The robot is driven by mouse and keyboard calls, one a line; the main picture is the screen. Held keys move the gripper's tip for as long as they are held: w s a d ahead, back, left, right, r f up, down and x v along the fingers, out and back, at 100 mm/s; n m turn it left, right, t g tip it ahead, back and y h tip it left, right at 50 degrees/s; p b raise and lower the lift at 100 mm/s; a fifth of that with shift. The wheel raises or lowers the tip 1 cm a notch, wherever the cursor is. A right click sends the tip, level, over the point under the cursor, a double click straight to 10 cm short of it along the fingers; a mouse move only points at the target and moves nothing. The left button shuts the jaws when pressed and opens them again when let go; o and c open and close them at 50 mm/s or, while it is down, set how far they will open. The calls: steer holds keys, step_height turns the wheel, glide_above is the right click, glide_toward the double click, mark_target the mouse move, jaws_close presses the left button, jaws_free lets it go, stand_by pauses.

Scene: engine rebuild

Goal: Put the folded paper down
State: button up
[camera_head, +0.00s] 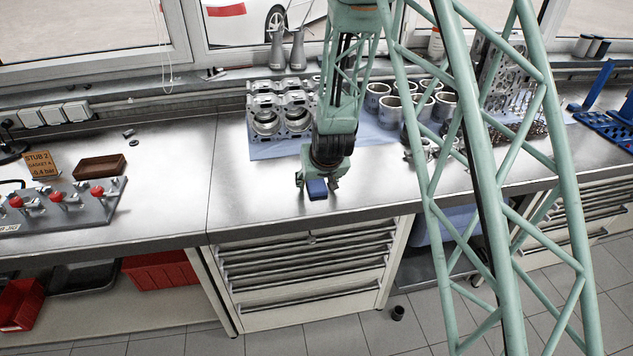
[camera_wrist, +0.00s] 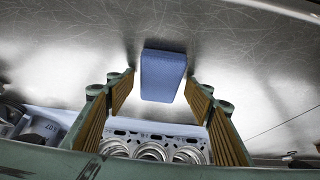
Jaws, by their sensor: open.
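The folded paper (camera_wrist: 163,76) is a small blue rectangular pad. In the wrist view it lies on the bare metal benchtop between the tips of my open fingers, with a gap on each side. In the head view the folded paper (camera_head: 317,189) shows just below my gripper (camera_head: 317,183), near the front edge of the bench. My gripper (camera_wrist: 162,85) also shows in the wrist view, with its ribbed fingers spread apart and holding nothing.
The metal workbench (camera_head: 255,205) is clear around the paper. An engine block (camera_head: 280,108) and several cylinder liners (camera_head: 390,112) stand behind on a blue cloth. A valve fixture with red knobs (camera_head: 75,204) and a brown box (camera_head: 98,167) are at left.

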steer(key=shift+r, duration=0.2)
steer(key=shift+v, duration=0.9)
steer(key=p+v, duration=0.1)
steer(key=v, duration=0.9)
steer(key=shift+r, duration=0.2)
stand_by(0.4)
